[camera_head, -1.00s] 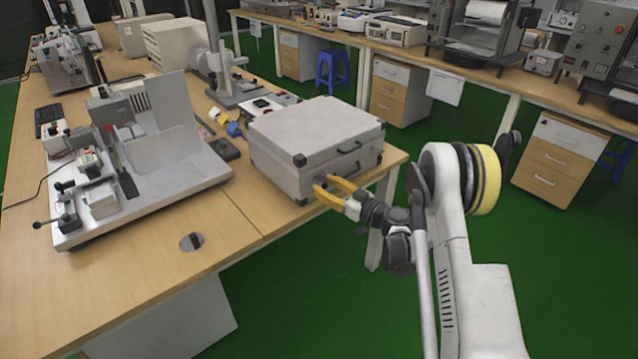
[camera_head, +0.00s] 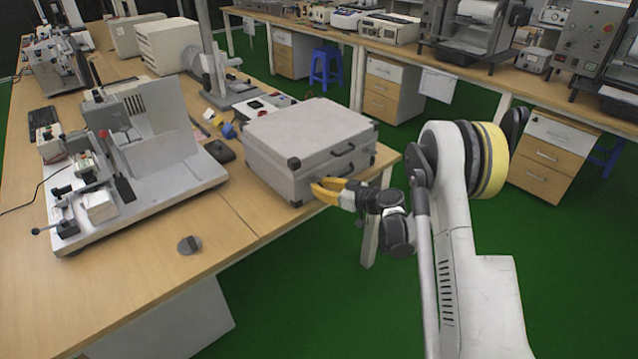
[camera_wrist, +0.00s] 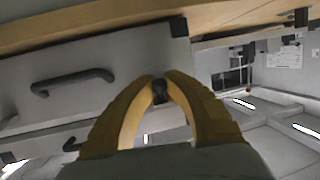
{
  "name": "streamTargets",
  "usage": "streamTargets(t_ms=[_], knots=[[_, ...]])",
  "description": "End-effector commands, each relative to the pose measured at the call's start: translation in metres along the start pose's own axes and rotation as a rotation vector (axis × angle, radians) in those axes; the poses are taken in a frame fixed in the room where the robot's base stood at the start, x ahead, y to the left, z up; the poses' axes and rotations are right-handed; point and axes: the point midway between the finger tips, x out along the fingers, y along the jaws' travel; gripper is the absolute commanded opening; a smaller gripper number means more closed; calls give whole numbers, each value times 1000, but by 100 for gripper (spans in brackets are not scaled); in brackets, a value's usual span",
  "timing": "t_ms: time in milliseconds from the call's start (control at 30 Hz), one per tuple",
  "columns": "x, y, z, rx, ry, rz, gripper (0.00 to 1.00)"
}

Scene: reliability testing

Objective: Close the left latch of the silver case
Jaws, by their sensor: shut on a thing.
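The silver case (camera_head: 305,130) lies with its lid down near the right edge of the wooden table. Its front face, with dark handles and black corner pieces, faces my arm. My yellow-fingered gripper (camera_head: 316,187) is at the left part of that front face, fingers together. In the wrist view, where the scene looks upside down, the fingertips (camera_wrist: 159,78) close on a small dark piece, the left latch (camera_wrist: 158,91). A dark handle (camera_wrist: 72,80) shows to its left. The fingers hide much of the latch, and I cannot tell its exact angle.
A grey test device on a white base (camera_head: 150,195) stands to the left on the table. A dark round disc (camera_head: 189,245) is in the bare tabletop. A small dark box (camera_head: 219,151) lies left of the case. Green floor is open beyond the table edge.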

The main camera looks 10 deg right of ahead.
Motion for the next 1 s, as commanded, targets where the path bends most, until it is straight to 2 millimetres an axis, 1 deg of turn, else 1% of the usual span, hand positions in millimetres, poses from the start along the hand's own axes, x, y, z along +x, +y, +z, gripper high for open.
streamTargets(t_ms=[33,100,567,1000], knots=[[-2,0,-8,5,-41,-1,0],[-3,0,-10,16,-106,-2,0],[-4,0,-26,86,-537,-13,0],[2,1,-37,149,-921,-22,0]])
